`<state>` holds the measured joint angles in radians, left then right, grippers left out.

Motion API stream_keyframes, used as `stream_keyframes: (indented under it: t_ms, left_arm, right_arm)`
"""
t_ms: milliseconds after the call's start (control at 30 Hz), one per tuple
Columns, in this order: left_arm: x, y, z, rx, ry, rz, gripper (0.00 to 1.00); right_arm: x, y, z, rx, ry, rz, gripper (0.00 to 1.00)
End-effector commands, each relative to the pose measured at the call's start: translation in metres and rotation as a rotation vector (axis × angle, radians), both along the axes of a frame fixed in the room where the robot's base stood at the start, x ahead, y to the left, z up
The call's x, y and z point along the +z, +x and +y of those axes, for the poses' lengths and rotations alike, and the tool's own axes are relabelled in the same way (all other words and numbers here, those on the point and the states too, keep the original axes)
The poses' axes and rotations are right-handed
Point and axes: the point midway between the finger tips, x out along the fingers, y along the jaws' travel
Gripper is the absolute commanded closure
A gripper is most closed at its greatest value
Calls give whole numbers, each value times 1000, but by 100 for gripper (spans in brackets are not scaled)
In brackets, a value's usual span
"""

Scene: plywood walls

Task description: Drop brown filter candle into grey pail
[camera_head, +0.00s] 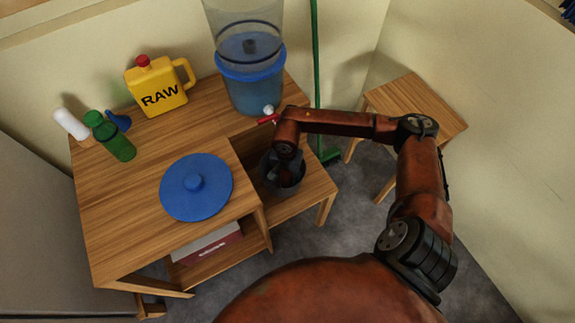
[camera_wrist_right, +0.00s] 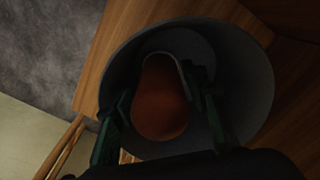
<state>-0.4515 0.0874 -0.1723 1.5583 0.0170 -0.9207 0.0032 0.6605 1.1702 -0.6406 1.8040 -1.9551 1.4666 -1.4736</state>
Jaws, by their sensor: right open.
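The grey pail (camera_head: 291,190) stands on the lower shelf of the wooden table, below the filter's tap. In the right wrist view, the pail (camera_wrist_right: 257,92) is seen from above, tilted in the picture. The brown filter candle (camera_wrist_right: 160,105) is inside it, between my fingers. My right gripper (camera_wrist_right: 160,78) is open, with a dark green finger on each side of the candle. In the head view, my right gripper (camera_head: 283,172) reaches down into the pail and hides most of its inside. The candle cannot be made out there. My left gripper is not in view.
The clear and blue water filter (camera_head: 250,85) stands above the pail with its red tap. A blue lid (camera_head: 196,205), yellow RAW jug (camera_head: 158,92), green bottle (camera_head: 115,142), white cylinder (camera_head: 71,124) and blue funnel (camera_head: 119,120) are on the table. A stool (camera_head: 418,103) stands right.

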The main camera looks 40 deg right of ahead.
Motion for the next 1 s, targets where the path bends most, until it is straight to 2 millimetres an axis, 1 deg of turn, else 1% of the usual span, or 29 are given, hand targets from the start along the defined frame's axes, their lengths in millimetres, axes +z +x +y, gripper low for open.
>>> stream_keyframes:
  t_ms: [33,200,400,500,600,700,1000]
  left_arm:
    - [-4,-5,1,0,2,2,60]
    - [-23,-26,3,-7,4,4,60]
    - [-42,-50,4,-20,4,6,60]
    - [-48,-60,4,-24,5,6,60]
    - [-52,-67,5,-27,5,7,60]
    - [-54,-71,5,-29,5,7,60]
    - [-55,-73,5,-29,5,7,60]
  right_arm:
    - [15,2,0,0,0,-7,59]
    - [51,1,-1,1,-2,-7,59]
    - [91,1,-1,1,-1,-6,59]
    - [105,0,0,1,0,-4,59]
    - [115,1,-1,0,-2,-3,59]
    - [120,0,0,0,0,-1,59]
    - [120,0,0,0,0,0,59]
